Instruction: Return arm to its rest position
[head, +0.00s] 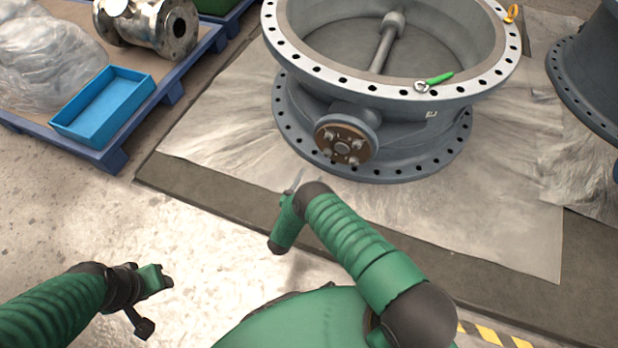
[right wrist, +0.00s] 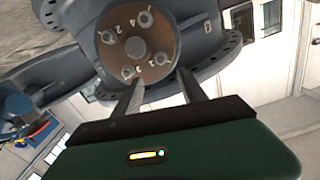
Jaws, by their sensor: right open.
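My right gripper (head: 297,180) is in the middle of the head view, in front of the large grey butterfly valve (head: 330,85). In the right wrist view its two fingers (right wrist: 160,92) are apart with nothing between them. Beyond them is the valve's round brown plate (right wrist: 136,46), with several bolts and numbers on it. The plate also shows in the head view (head: 342,145), apart from the gripper. My left gripper (head: 152,300) is at the lower left of the head view, over bare floor; its jaw opening is unclear.
A blue tray (head: 103,103) and a metal fitting (head: 150,22) are on a pallet (head: 115,160) at upper left. Another grey valve (head: 590,75) is at the right edge. The floor between pallet and valve is clear.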

